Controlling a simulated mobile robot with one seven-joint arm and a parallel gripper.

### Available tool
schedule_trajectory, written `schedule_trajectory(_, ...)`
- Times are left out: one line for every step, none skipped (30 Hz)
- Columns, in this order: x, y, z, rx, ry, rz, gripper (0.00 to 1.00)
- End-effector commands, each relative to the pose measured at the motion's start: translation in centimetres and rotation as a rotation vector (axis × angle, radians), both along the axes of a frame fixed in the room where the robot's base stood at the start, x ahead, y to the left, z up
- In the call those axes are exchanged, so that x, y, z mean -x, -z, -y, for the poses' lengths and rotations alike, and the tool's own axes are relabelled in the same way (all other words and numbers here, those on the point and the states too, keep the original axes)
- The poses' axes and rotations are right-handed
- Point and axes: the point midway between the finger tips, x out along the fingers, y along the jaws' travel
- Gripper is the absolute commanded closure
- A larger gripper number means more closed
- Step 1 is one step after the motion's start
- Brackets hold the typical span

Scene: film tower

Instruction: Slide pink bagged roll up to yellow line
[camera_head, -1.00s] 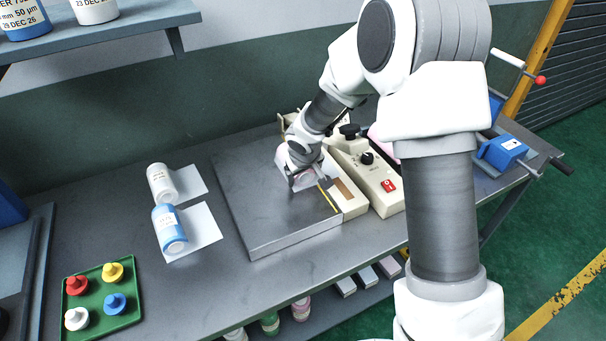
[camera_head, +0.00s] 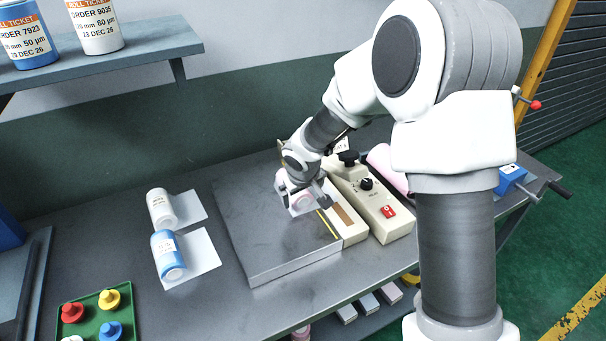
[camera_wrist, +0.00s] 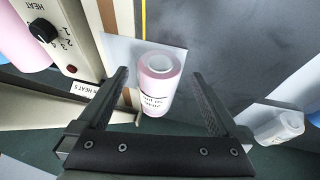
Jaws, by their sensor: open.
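The pink bagged roll (camera_wrist: 157,85), with a pale hollow end and a printed label, is in the middle of the wrist view, on a white bag sheet (camera_wrist: 119,48). In the head view the roll (camera_head: 304,199) is partly hidden by my gripper (camera_head: 306,197). The yellow line (camera_head: 328,224) runs along the grey platform beside the sealer; it also shows in the wrist view (camera_wrist: 143,14), just beyond the roll. My gripper (camera_wrist: 160,75) is open, with one finger on each side of the roll. Gaps show on both sides, and the roll looks unheld.
The cream heat sealer (camera_head: 372,202) with knobs and a red switch stands right of the platform (camera_head: 265,225). A white roll (camera_head: 161,208) and a blue roll (camera_head: 167,256) lie on sheets at left. A green tray (camera_head: 128,330) holds coloured knobs. A pink roll (camera_head: 388,168) is behind the sealer.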

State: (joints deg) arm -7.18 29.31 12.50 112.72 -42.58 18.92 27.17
Motion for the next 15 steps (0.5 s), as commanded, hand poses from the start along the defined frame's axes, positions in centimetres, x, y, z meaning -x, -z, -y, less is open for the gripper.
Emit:
schedule_trajectory(0.4, -1.4, 0.1, -0.001, 0.002, 0.004, 0.00)
schedule_trajectory(0.7, -2.0, 0.1, -0.001, 0.002, 0.005, 0.00)
schedule_trajectory(1.1, -2.8, 0.1, -0.001, 0.002, 0.004, 0.00)
schedule_trajectory(1.4, -3.5, 0.1, -0.001, 0.001, 0.004, 0.00)
schedule_trajectory(1.6, -4.1, 0.1, -0.001, 0.003, 0.004, 0.00)
schedule_trajectory(2.0, -4.9, 0.1, -0.001, 0.001, 0.004, 0.00)
schedule_trajectory(2.3, -5.5, 0.1, -0.001, 0.002, 0.004, 0.00)
schedule_trajectory(2.6, -6.1, 0.1, -0.001, 0.001, 0.004, 0.00)
schedule_trajectory(3.0, -6.9, 0.1, -0.001, 0.002, 0.004, 0.00)
schedule_trajectory(3.3, -7.5, 0.1, 0.000, 0.001, 0.004, 0.00)
schedule_trajectory(3.5, -8.1, 0.1, -0.001, 0.001, 0.004, 0.00)
schedule_trajectory(3.8, -8.8, 0.1, -0.001, 0.002, 0.004, 0.00)
schedule_trajectory(4.1, -9.3, 0.1, -0.001, 0.002, 0.004, 0.00)
schedule_trajectory(4.3, -9.7, 0.1, 0.000, 0.001, 0.004, 0.00)
schedule_trajectory(4.6, -10.3, 0.1, -0.001, 0.001, 0.003, 0.00)
